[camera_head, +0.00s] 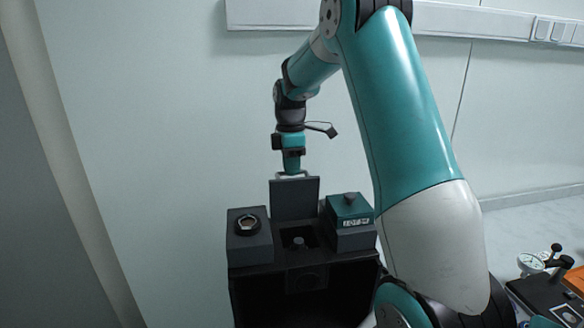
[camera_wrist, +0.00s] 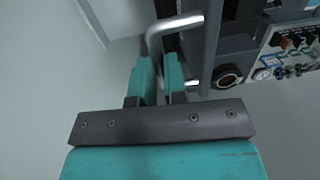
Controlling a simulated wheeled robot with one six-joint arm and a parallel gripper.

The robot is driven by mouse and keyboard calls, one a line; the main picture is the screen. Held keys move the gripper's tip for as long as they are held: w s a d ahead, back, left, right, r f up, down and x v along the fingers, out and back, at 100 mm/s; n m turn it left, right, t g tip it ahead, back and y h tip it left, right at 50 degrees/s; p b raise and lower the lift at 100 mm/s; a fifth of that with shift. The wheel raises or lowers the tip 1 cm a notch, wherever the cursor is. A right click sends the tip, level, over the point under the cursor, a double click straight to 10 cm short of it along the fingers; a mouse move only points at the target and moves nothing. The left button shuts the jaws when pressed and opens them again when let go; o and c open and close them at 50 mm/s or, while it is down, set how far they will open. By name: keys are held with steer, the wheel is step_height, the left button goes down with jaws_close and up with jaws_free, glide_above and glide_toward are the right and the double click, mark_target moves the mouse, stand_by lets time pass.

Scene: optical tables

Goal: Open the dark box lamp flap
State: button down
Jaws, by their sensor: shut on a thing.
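The dark box (camera_head: 305,300) stands in front of the wall in the head view. Its grey lamp flap (camera_head: 295,200) stands upright at the back of a square opening in the box top. A small round-topped part (camera_head: 298,241) shows inside the opening. My gripper (camera_head: 292,171) is above the flap, shut on the pale handle (camera_head: 281,176) at its upper edge. In the wrist view, my gripper's teal fingers (camera_wrist: 158,72) are at the silver U-shaped handle (camera_wrist: 180,23). The flap (camera_wrist: 209,45) shows there edge-on; the exact finger contact is partly hidden.
A dark block with a ring (camera_head: 248,224) sits left of the opening. A teal-topped block with a label (camera_head: 349,214) sits right of it. Instruments with a dial (camera_head: 530,263) stand at the far right. The wall is close behind the box.

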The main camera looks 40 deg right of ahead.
steer(key=c, duration=1.1)
jaws_free()
steer(key=shift+c, duration=0.2)
step_height(320, 180, up, 17)
steer(key=w+p, duration=0.1)
steer(key=shift+d+r, duration=0.2)
steer(key=shift+d, duration=0.15)
steer(key=s+a+f+m+t+y+b, duration=0.1)
steer(key=s+a+f+b, duration=0.2)
steer(key=a, duration=0.8)
steer(key=s+a+f+b, duration=0.2)
steer(key=s+a+f, duration=0.3)
steer(key=a, duration=0.6)
steer(key=s+a+f+m+y+b, duration=0.1)
steer(key=s+a+f+b, duration=0.1)
steer(key=s+a+f, duration=0.4)
steer(key=s+a+f+m+y+b, duration=0.1)
steer(key=s+a+f, duration=0.5)
steer(key=s, duration=0.6)
steer(key=shift+s+a+f+m+y+b, duration=0.15)
steer(key=shift+a+f+m+y+b, duration=0.2)
steer(key=shift+a+m+b, duration=0.3)
